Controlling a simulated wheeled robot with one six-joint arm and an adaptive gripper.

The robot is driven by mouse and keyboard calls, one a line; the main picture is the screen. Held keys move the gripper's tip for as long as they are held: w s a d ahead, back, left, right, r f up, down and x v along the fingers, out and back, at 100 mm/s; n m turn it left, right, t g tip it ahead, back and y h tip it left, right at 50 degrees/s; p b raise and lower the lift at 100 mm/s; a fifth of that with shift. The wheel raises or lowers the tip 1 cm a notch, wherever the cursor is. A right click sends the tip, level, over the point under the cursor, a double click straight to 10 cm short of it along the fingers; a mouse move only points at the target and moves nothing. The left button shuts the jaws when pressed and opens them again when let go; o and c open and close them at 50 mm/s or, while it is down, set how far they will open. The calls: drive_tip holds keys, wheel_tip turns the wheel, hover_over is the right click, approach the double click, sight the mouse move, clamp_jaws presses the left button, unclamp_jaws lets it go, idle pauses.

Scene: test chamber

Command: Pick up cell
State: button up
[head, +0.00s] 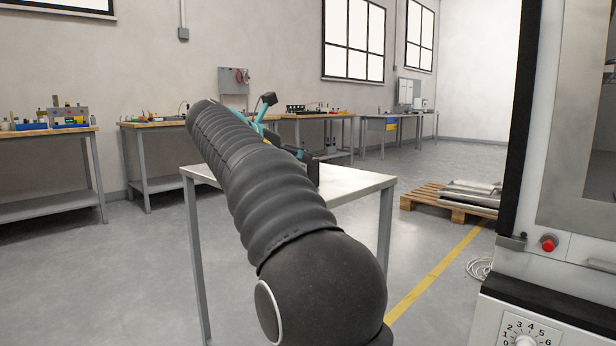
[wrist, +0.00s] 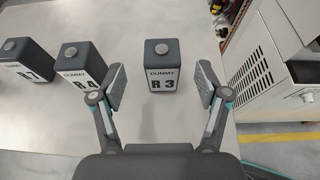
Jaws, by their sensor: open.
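Three dark grey block-shaped cells with a round metal stud on top and a white DUMMY label stand upright on a pale table (wrist: 60,125). The cell marked R 3 (wrist: 161,62) is in the middle of the wrist view, ahead of and between the fingers of my gripper (wrist: 160,84). My gripper is open and empty, and its fingers look apart from that cell. The cell that seems to read R 4 (wrist: 80,62) is just left of the left finger. The cell marked R 7 (wrist: 25,60) is at the far left. In the head view my arm hides most of the table top (head: 350,183).
A white cabinet with vent slots (wrist: 270,60) is right of the table in the wrist view. In the head view a white machine (head: 560,200) stands close on the right. Workbenches (head: 50,133) line the wall, and a pallet (head: 450,203) lies behind.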

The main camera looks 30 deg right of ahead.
sight(312, 171)
drive_tip(key=shift+b+x, duration=0.65)
drive_tip(key=shift+x, duration=2.1)
drive_tip(key=shift+s+r, duration=0.15)
drive_tip(key=shift+r, duration=0.1)
drive_tip(key=c, duration=1.3)
